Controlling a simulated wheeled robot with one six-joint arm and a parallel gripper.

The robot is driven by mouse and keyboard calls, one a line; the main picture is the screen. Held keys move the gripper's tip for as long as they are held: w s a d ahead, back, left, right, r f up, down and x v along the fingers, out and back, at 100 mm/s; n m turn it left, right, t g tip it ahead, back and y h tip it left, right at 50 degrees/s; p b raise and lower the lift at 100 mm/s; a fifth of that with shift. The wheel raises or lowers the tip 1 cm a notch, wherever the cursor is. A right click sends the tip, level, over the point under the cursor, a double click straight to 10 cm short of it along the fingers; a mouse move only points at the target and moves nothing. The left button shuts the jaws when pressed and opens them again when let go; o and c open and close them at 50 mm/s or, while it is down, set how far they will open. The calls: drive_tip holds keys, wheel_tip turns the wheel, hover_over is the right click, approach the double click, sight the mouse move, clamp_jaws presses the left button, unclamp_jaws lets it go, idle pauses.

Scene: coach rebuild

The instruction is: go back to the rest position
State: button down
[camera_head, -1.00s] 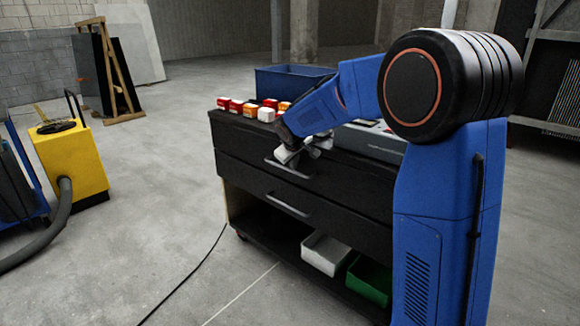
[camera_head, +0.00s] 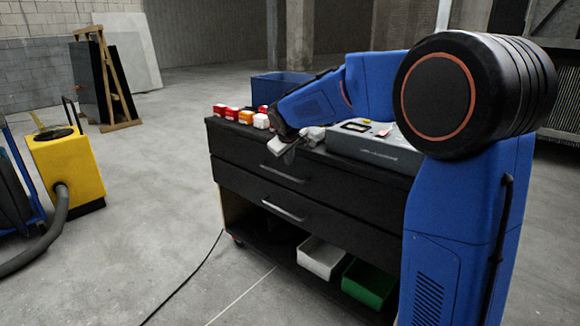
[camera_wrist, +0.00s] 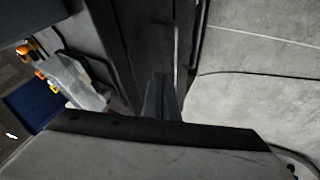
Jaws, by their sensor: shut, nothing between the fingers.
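My gripper (camera_head: 281,153) is shut and empty. In the head view it hangs at the front top edge of the black drawer cart (camera_head: 240,190), just above the upper drawer handle (camera_head: 283,174), apart from it as far as I can tell. My blue arm reaches over the cart from the right. In the wrist view my gripper's dark fingers (camera_wrist: 160,97) point toward the cart's dark front, with a drawer handle (camera_wrist: 177,45) beyond them. Both drawers look closed.
White (camera_head: 320,257) and green (camera_head: 369,282) bins sit on the lower shelf.

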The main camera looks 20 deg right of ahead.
drive_tip(key=s+d+r+m+g, duration=0.1)
drive_tip(key=s+d+m, duration=0.1)
drive_tip(key=s, duration=1.1)
drive_tip(key=s+d+r+m, duration=0.1)
drive_tip(key=s+d, duration=0.1)
drive_tip(key=s, duration=1.2)
drive_tip(key=s+f+m+y, duration=0.1)
drive_tip(key=s+f, duration=0.3)
drive_tip(key=s, duration=0.7)
drive_tip(key=s+f+m+g+y, duration=0.1)
drive_tip(key=s+f, duration=0.3)
drive_tip(key=s, duration=0.7)
drive_tip(key=shift+s+a+f+m, duration=0.3)
drive_tip(key=shift+s+a+f, duration=0.05)
drive_tip(key=shift+s, duration=0.05)
